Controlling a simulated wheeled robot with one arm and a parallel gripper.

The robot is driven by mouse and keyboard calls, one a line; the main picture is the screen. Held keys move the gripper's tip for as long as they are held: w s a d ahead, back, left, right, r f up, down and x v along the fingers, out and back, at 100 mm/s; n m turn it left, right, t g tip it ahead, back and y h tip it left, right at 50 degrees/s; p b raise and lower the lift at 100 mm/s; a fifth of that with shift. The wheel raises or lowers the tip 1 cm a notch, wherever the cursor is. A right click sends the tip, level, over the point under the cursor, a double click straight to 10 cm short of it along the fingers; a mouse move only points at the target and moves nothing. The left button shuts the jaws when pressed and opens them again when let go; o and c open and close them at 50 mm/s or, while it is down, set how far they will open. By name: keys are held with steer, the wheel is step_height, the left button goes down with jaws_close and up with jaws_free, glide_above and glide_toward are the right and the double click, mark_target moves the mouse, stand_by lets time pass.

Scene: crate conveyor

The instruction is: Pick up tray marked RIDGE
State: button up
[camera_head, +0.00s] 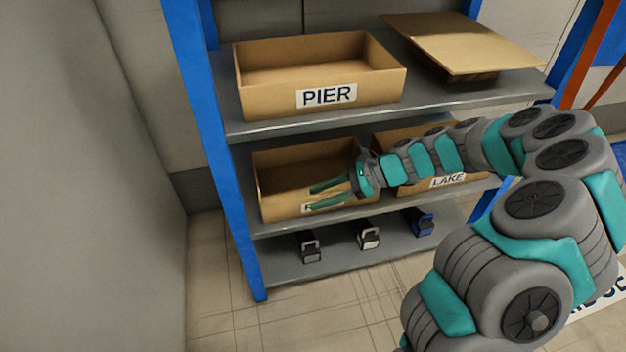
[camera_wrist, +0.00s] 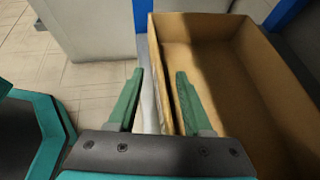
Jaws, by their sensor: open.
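An open cardboard tray (camera_head: 282,207) sits at the left of the middle shelf. The label on its front is mostly covered by my gripper; only a first letter, seemingly R, shows, so I cannot read the full word. My gripper (camera_head: 312,197) is open and empty at the tray's front side. In the wrist view, my gripper (camera_wrist: 160,74) has one finger on each side of the tray's near wall, the right finger over the inside of the tray (camera_wrist: 272,72). Whether the fingers touch the wall is unclear. The tray looks empty.
A tray marked PIER (camera_head: 262,92) stands on the top shelf, beside a flat cardboard piece (camera_head: 460,42). A tray marked LAKE (camera_head: 415,186) sits to the right on the middle shelf, partly behind my arm. A blue post (camera_head: 222,160) stands left.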

jaws_close()
stand_by(0.4)
stand_by(1.0)
